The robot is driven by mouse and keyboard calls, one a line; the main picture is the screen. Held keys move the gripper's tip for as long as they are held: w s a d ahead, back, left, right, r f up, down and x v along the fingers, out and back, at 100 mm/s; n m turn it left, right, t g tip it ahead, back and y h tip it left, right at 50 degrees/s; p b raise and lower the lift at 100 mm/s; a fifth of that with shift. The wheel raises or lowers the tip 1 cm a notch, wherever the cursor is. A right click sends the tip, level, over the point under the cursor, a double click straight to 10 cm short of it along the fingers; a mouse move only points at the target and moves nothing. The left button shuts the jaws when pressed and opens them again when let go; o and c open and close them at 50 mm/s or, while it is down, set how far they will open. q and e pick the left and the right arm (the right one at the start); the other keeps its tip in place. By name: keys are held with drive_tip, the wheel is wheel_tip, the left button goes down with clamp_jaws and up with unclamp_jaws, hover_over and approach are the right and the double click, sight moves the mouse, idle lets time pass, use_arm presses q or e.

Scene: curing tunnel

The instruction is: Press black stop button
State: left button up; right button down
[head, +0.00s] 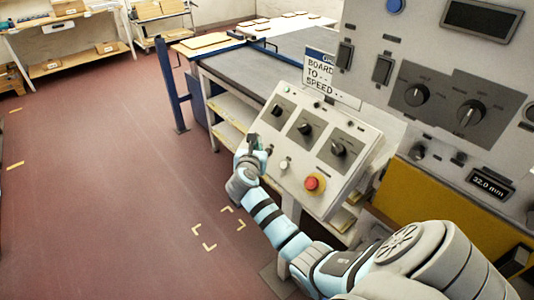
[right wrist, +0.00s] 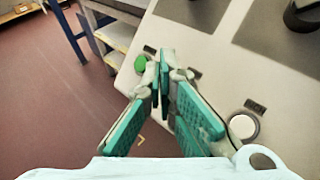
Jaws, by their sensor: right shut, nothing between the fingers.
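The sloped light-grey control panel (head: 297,182) stands at the centre right in the head view. My right gripper (head: 252,141) is shut and empty at the lower left part of the panel. In the right wrist view its closed fingertips (right wrist: 163,68) are over the panel face, between a green button (right wrist: 140,63) and a white button (right wrist: 242,125). The white button (head: 283,165) also shows in the head view. I see no black stop button; the fingers cover the panel between the green and white buttons. I cannot tell whether the fingertips touch the panel. My left gripper is out of view.
A red mushroom button (head: 314,184) on a yellow base sits right of the white button. Several black rotary knobs (head: 305,129) line the panel above. A taller console (head: 440,60) stands at the right. A grey conveyor table (head: 250,70) lies behind; open floor (head: 100,170) is left.

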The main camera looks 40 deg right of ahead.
drive_tip(key=shift+d+f, duration=0.9)
drive_tip(key=shift+f, duration=0.05)
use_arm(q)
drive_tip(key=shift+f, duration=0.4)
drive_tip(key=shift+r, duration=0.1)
use_arm(e)
drive_tip(key=shift+d, duration=0.1)
drive_tip(key=shift+d+f, duration=0.15)
drive_tip(key=shift+f, duration=0.05)
idle(0.3)
